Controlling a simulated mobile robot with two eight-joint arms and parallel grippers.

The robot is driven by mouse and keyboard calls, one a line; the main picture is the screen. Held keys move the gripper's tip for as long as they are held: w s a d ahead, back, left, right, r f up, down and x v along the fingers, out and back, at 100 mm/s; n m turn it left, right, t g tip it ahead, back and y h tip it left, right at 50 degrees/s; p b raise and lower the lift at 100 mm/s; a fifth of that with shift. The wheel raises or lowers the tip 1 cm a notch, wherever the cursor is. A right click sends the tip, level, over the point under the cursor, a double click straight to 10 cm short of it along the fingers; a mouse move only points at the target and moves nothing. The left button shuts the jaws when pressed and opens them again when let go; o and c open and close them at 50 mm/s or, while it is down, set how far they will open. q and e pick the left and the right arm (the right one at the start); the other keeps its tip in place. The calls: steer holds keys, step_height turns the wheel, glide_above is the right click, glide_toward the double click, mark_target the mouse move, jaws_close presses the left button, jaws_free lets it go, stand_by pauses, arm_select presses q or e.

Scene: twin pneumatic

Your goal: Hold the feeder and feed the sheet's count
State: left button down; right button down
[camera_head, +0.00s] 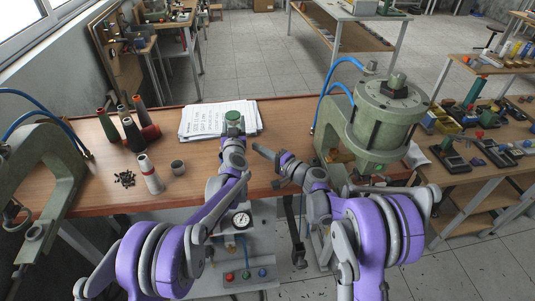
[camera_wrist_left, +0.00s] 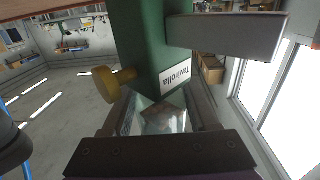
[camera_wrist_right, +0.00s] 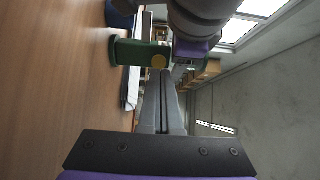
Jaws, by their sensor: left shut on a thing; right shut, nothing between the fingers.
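My left gripper (camera_head: 233,133) is shut on a green feeder (camera_head: 234,115) and holds it near the paper sheets. In the left wrist view the feeder (camera_wrist_left: 142,40) is a green block with a white label, a brass knob (camera_wrist_left: 107,84) and a clear lower part between the fingers. My right gripper (camera_head: 264,153) is shut and empty, to the right of the feeder and apart from it. The right wrist view shows its closed fingers (camera_wrist_right: 161,105) and the feeder (camera_wrist_right: 136,52) beyond them. The written sheets (camera_head: 205,121) lie on the bench behind the feeder; their text is too small to read.
Small black pieces (camera_head: 124,179) lie nearby. Green presses stand at the left (camera_head: 50,165) and right (camera_head: 378,120). A gauge panel (camera_head: 241,250) is below the bench edge.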

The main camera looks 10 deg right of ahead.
steer(key=shift+x, duration=2)
steer(key=shift+x, duration=1)
steer(key=v, duration=1)
steer(key=shift+s, duration=0.1)
steer(key=shift+f, duration=0.1)
stand_by(0.6)
